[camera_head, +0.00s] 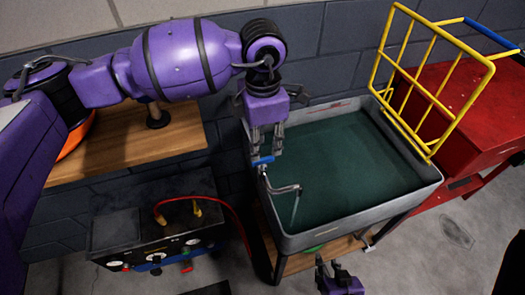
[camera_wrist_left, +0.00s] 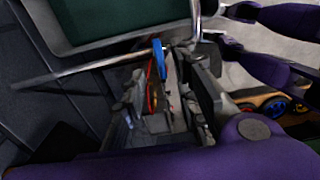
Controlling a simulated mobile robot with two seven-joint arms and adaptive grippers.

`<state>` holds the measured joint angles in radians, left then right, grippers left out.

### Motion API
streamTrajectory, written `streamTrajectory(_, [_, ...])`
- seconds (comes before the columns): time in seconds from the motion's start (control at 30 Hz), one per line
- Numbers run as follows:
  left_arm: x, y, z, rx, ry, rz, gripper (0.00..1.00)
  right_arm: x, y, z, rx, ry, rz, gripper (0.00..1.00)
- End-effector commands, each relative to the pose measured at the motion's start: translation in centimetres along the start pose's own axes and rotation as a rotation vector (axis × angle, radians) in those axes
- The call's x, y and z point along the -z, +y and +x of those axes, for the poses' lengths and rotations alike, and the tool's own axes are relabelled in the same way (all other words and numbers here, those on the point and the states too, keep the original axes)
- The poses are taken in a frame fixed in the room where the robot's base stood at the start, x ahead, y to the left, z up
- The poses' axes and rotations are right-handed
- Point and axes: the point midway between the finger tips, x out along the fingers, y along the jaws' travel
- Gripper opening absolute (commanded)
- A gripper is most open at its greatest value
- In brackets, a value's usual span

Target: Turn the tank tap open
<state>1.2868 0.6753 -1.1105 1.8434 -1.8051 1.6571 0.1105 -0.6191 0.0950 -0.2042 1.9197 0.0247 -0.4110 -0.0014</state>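The tank (camera_head: 415,200) is a grey basin with dark green inside. Its tap has a metal spout (camera_head: 284,189) reaching over the near left rim, and a blue handle (camera_head: 262,161). A thin pale streak hangs below the spout end; I cannot tell if it is metal or water. My left gripper (camera_head: 266,150) points down at the handle, its fingers apart. In the left wrist view the blue handle (camera_wrist_left: 159,60) shows near the gap between the fingers (camera_wrist_left: 165,105); contact is unclear. My right gripper (camera_head: 330,272) is low in front of the tank, with its finger gap unclear.
A yellow wire rack (camera_head: 432,75) stands at the tank's far right, beside a red cabinet (camera_head: 480,115). A wooden shelf (camera_head: 175,135) and a dark box with knobs and a red cable (camera_head: 160,235) are at the left.

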Motion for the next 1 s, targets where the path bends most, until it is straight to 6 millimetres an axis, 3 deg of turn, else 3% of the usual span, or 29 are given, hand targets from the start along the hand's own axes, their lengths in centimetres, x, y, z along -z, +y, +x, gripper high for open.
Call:
streamTrajectory(0.2, [0.0,0.1,-4.5,-0.002,-0.002,0.0,0.28,0.0,0.0,0.0,0.0,0.0,-0.001,0.28])
streamTrajectory(0.4, [0.0,0.0,-6.6,0.0,-0.001,0.0,0.28,0.0,0.0,0.0,0.0,-0.001,-0.001,0.28])
streamTrajectory(1.0, [0.0,0.0,-6.9,0.001,0.0,0.0,0.28,-0.1,0.0,0.0,0.0,-0.002,-0.002,0.28])
